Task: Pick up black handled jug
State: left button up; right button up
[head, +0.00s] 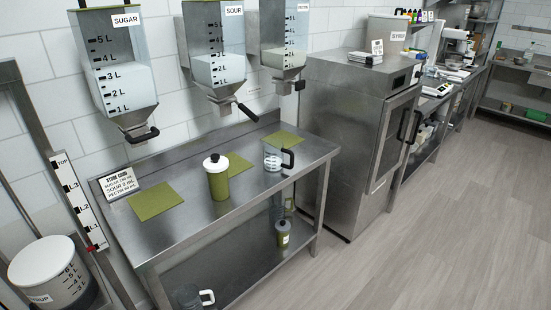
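The black-handled jug (273,160) is small and clear with faint markings. It stands upright at the right end of the steel table (200,222), by a green mat (283,139). Its black handle (288,158) points right. Neither of my grippers shows in the head view.
A green canister with a white lid (217,184) stands mid-table, on or beside another mat. The lower shelf holds a white-handled jug (193,297) and a green bottle (283,233). Three dispensers, including SUGAR (115,85), hang above. A steel cabinet (345,125) stands right; the floor (430,230) is clear.

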aim_at(273, 150)
jog(key=i+l+u, duration=0.25)
jog(key=i+l, duration=0.25)
jog(key=l, duration=0.25)
jog(key=i+l+u, duration=0.15)
jog(key=l, duration=0.25)
jog(key=i+l+u, duration=0.1)
jog(key=i+l, duration=0.2)
jog(key=l, duration=0.1)
